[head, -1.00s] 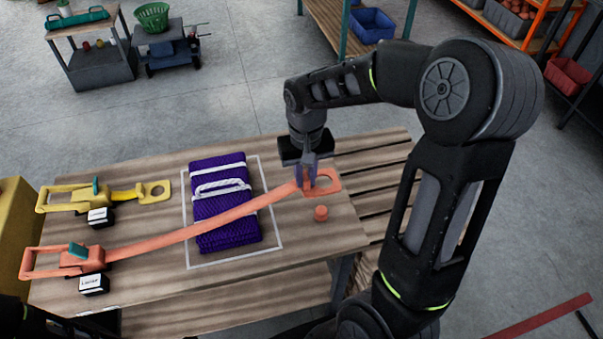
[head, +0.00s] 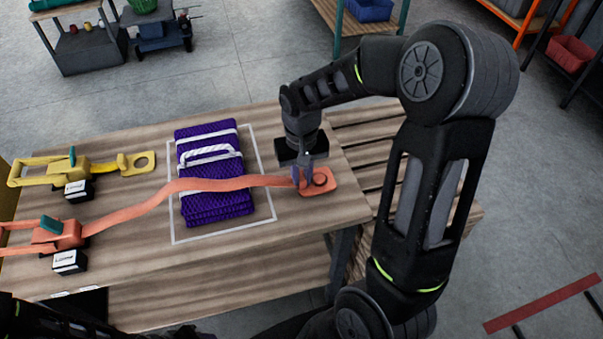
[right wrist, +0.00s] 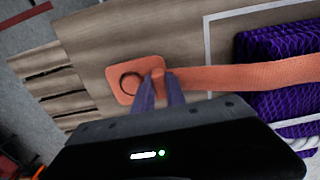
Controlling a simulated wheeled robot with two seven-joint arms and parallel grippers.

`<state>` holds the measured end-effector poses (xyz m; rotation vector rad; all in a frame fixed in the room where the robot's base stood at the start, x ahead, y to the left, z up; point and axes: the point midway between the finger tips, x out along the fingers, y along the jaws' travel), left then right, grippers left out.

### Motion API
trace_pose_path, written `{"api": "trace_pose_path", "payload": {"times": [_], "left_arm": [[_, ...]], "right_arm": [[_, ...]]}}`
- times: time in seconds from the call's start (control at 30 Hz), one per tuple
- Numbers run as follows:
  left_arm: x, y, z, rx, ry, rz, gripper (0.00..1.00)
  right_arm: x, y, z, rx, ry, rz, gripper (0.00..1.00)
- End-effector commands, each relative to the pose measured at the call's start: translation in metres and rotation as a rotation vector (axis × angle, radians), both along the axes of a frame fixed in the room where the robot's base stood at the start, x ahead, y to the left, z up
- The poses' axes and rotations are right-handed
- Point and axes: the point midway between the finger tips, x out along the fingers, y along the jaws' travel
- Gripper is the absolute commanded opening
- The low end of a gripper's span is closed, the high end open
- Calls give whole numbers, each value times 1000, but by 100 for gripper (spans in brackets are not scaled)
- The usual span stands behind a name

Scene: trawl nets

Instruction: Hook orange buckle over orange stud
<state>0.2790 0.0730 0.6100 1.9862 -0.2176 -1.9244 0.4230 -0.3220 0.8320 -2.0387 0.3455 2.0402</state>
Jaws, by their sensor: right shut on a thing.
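The orange buckle (head: 330,190), a flat plate with a round hole, lies at the right side of the wooden table. The orange stud (head: 320,179) shows inside its hole, with a dark ring around it; the stud also shows in the right wrist view (right wrist: 131,85). My right gripper (head: 303,184) is shut on the strap end of the buckle, beside the hole. The orange strap (head: 225,184) runs slightly slack over the purple net bundle (head: 215,205) to the orange ratchet (head: 60,235) at left. My left gripper is not in view.
A yellow ratchet strap (head: 90,168) lies short at the back left. A white outline (head: 273,195) surrounds the bundle. Black labelled blocks (head: 70,262) stand near both ratchets. The slatted part (head: 365,130) right of the table top is empty.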

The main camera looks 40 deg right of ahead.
Motion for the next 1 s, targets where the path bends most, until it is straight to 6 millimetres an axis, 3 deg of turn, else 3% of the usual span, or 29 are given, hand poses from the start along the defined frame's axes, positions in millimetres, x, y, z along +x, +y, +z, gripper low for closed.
{"api": "trace_pose_path", "payload": {"times": [0.1,0.47,0.5,0.7,0.8,1.0], "left_arm": [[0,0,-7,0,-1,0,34],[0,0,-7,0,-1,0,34],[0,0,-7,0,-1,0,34],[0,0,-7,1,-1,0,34],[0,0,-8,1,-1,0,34],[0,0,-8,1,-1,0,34]], "right_arm": [[0,0,-8,0,0,0,0],[0,0,-9,0,0,0,0],[0,0,-9,0,0,0,18],[0,0,-9,0,0,0,34],[0,0,-9,0,0,0,42],[0,-1,-10,-1,0,-1,42]]}}
